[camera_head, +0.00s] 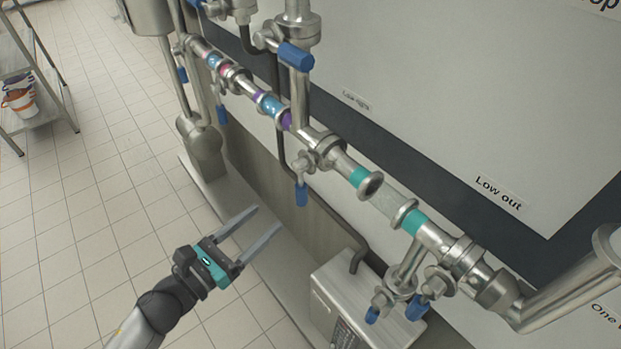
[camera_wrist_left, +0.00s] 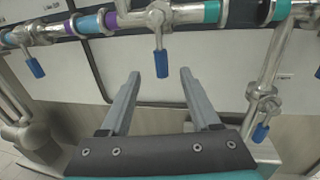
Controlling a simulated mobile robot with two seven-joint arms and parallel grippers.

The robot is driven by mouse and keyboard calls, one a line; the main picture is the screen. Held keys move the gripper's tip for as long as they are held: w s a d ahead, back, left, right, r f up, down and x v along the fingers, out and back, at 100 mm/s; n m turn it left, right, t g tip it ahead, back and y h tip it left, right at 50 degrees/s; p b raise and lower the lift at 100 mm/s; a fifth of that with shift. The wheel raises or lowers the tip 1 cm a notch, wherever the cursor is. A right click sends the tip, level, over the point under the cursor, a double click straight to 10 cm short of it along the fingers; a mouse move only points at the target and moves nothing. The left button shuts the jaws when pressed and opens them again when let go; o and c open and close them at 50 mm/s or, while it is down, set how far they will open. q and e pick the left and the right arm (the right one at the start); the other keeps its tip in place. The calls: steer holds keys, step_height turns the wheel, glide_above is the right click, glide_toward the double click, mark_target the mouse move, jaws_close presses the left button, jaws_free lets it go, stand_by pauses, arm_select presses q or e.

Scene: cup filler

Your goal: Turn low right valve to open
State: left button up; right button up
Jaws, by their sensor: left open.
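A steel valve on the horizontal pipe has a blue handle (camera_head: 301,195) that hangs straight down. A small label (camera_head: 355,100) above that pipe is too blurred to read surely, so I cannot confirm which valve is the low right one. My left gripper (camera_head: 266,218) is open and empty, below and in front of this handle. In the left wrist view the same blue handle (camera_wrist_left: 161,63) hangs centred beyond the two fingertips (camera_wrist_left: 160,75), apart from them. My right gripper is in neither view.
Other blue handles hang at the left (camera_head: 221,114) and lower right (camera_head: 416,307); another blue handle (camera_head: 295,56) sits on a vertical pipe. A black hose (camera_head: 320,207) runs behind the valve to a steel box (camera_head: 350,285). Tiled floor (camera_head: 90,215) lies open at left.

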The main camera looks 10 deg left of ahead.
mark_target(305, 184)
arm_select(q)
steer(key=x, duration=1.5)
jaws_close()
stand_by(1.2)
